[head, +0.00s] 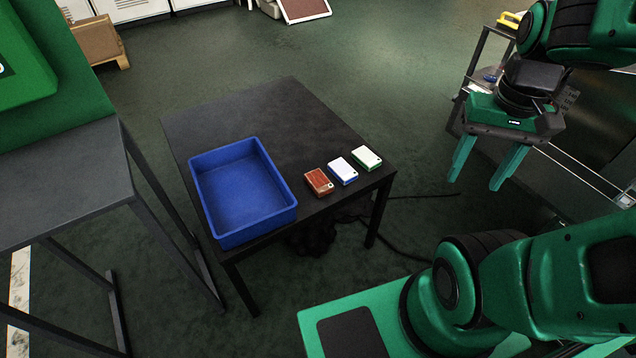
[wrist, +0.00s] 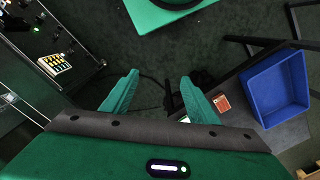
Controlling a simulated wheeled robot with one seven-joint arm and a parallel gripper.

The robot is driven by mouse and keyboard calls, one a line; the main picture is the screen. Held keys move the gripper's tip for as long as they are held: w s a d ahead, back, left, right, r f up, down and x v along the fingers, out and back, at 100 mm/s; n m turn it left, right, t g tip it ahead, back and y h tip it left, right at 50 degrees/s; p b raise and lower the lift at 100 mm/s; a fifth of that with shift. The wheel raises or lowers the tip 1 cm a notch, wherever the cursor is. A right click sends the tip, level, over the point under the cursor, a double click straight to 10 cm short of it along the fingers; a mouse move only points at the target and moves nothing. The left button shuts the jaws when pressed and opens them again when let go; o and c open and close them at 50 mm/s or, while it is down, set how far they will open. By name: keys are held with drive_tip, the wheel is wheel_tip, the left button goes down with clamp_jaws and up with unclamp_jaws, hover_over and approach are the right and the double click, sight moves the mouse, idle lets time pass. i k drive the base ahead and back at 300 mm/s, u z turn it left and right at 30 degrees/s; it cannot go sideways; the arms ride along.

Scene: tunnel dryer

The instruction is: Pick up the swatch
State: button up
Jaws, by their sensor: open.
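Three small swatch-like blocks stand in a row along the right front part of a dark table (head: 270,112): a red-brown one (head: 319,182), a blue-and-white one (head: 342,171) and a green-and-white one (head: 366,158). I cannot tell which is the swatch meant. My gripper (head: 475,184) is open and empty, in the air to the right of the table, apart from all the blocks. In the wrist view, the red-brown block (wrist: 223,102) shows just right of the right finger of my gripper (wrist: 160,77); that finger hides most of the others.
An empty-looking blue bin (head: 258,229) sits on the table, left of the blocks. The table's back part is clear. A grey bench (head: 60,185) stands at the left. A dark metal frame (head: 470,75) stands behind my gripper. Dark cables (head: 400,196) lie on the floor.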

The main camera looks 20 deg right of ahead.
sight(320, 184)
drive_tip(key=z, duration=1.5)
drive_tip(key=i, duration=0.8)
drive_tip(key=u, duration=1.45)
